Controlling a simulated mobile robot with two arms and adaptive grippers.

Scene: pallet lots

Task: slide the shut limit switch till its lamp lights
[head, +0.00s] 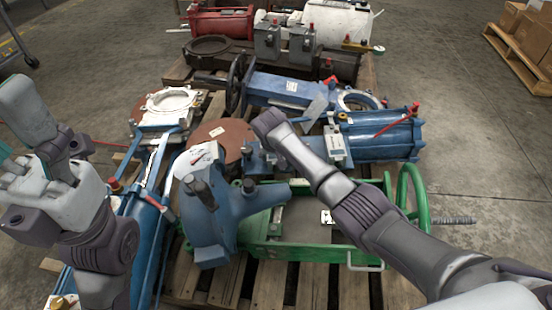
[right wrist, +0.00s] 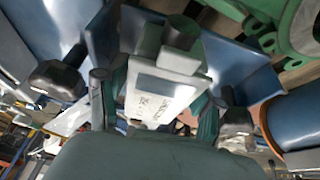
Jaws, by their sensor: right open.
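In the right wrist view, a pale grey limit switch box (right wrist: 158,95) with printed lettering and a dark cap stands between the fingers of my right gripper (right wrist: 160,88). The gripper is open, one finger on each side; I cannot tell whether either touches. No lit lamp shows on this box. In the head view my right arm reaches across the pallet and its fingers are not clear. A grey box with a dark cap (head: 335,146) is beside that forearm; I cannot tell if it is the same switch. My left gripper (head: 18,172) is at the left edge, its jaws unclear.
Dark bolt heads (right wrist: 57,80) flank the switch. Blue valve bodies (head: 212,235), a green frame (head: 300,250) with a handwheel (head: 412,190), and a blue cylinder (head: 385,137) crowd the pallet. Grey boxes with red knobs (head: 267,42) stand behind.

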